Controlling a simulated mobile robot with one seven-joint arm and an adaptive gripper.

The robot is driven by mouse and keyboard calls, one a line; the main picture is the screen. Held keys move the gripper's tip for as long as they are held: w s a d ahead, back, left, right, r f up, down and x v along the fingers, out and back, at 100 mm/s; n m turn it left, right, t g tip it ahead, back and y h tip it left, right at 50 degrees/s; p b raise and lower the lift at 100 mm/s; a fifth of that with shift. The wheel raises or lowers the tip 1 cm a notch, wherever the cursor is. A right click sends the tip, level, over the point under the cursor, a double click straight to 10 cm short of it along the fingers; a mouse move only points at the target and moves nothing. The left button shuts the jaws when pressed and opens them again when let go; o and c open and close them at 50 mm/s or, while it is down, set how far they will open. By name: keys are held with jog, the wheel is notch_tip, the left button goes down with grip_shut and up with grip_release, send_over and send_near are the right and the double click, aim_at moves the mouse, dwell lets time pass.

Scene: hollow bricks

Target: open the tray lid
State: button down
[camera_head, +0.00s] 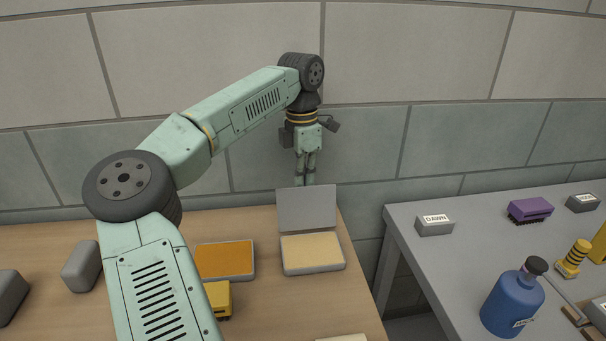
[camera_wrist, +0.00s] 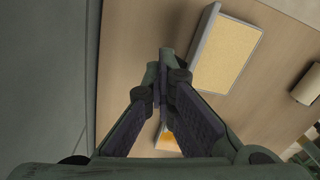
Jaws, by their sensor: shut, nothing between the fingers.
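A shallow grey tray (camera_head: 313,269) with a tan filling sits near the right end of the wooden table. Its flat grey lid (camera_head: 306,208) stands raised along the tray's far edge, so the tan inside shows. In the wrist view, the tan inside of the tray (camera_wrist: 226,54) lies right of the fingers, with the lid (camera_wrist: 203,36) seen nearly edge-on. My gripper (camera_head: 305,181) points down just behind the lid's top edge. It is shut and empty. The lid may hide its fingertips in the head view, and I cannot tell whether they touch it.
An orange-filled tray (camera_head: 225,261) sits left of the tan one, with a yellow block (camera_head: 218,298) in front. Grey blocks lie at the left. A stone wall stands close behind. A separate grey table (camera_head: 445,260) at the right holds a blue bottle (camera_head: 512,301) and small objects.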

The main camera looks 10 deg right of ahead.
jog(key=shift+s+f+g, duration=0.2)
jog(key=shift+f+g, duration=0.05)
jog(key=shift+f, duration=0.7)
jog(key=shift+s+f+g, duration=0.15)
jog(key=shift+f+g, duration=0.1)
jog(key=shift+f, duration=0.65)
jog(key=c, duration=2.3)
grip_release()
jog(key=shift+o, duration=1.9)
jog(key=shift+w+r, duration=0.1)
jog(key=shift+r, duration=0.2)
jog(key=o, duration=0.6)
jog(key=r, duration=0.2)
jog(key=w+r, duration=0.1)
jog(key=r, duration=0.3)
jog(key=shift+w+d+r, duration=0.1)
jog(key=shift+w+d, duration=0.1)
jog(key=shift+w, duration=0.05)
jog(key=shift+c, duration=0.2)
notch_tip(320, 180, up, 9)
send_over(304, 191)
jog(key=w, duration=0.4)
jog(key=shift+t+p, duration=0.3)
jog(key=shift+s, duration=0.1)
